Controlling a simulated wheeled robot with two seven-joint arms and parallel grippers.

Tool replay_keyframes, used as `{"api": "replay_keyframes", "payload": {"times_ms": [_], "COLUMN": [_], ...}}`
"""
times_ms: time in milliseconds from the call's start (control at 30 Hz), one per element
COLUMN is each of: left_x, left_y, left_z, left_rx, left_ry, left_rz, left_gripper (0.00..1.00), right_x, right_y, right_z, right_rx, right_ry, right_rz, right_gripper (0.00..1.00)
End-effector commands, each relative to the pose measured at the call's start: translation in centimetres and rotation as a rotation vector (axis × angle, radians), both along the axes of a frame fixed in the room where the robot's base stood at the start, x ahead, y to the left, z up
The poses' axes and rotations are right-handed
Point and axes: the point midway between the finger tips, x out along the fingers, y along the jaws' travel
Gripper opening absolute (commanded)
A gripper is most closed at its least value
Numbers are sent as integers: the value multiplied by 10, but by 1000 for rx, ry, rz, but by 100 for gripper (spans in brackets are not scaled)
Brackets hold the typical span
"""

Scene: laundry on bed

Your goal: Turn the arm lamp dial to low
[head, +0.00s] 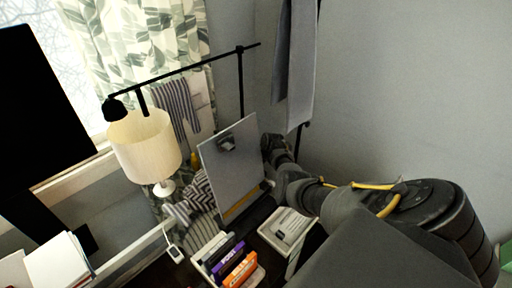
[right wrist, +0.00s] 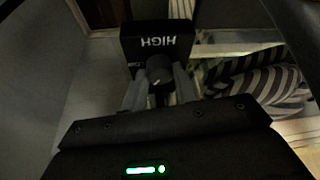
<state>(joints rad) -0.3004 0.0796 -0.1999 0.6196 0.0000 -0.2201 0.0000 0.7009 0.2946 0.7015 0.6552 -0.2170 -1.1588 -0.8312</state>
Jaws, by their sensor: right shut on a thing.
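The arm lamp stands at the back in the head view, with a small black head (head: 115,109), a long black arm (head: 190,71) and a black post (head: 240,85). In the right wrist view, a black control box (right wrist: 158,40) carries the word HIGH, seen upside down. A round black dial (right wrist: 160,69) with a small light mark sits on the box's near side. My right gripper (right wrist: 160,86) has its two grey fingers closed on either side of the dial. In the head view my right arm reaches behind the clipboard, and its fingertips are hidden. My left gripper is not in view.
A grey clipboard (head: 233,165) stands upright before my right wrist. A cream-shaded table lamp (head: 145,147), books (head: 236,262) and a white tray (head: 287,230) are nearby. Grey cloth (head: 297,65) hangs behind. Striped fabric (right wrist: 265,85) lies right of the dial.

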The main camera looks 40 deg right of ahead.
Motion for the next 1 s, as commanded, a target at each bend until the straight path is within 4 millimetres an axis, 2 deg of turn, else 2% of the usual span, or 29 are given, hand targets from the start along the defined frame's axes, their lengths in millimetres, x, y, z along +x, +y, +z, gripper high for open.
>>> {"api": "replay_keyframes", "payload": {"times_ms": [233,700,733,867,1000], "left_x": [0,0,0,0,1], "left_y": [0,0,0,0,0], "left_z": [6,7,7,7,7], "left_rx": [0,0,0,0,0], "left_ry": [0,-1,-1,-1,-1], "left_rz": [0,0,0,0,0], "left_gripper": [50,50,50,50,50], "right_x": [0,0,0,0,0], "right_y": [0,0,0,0,0], "right_z": [1,0,0,0,0], "right_rx": [-1,-1,-1,0,0], "right_ry": [-1,-3,-3,-2,-2], "right_rz": [-69,-82,-82,-82,-82], "right_gripper": [6,6,31,48,50]}}
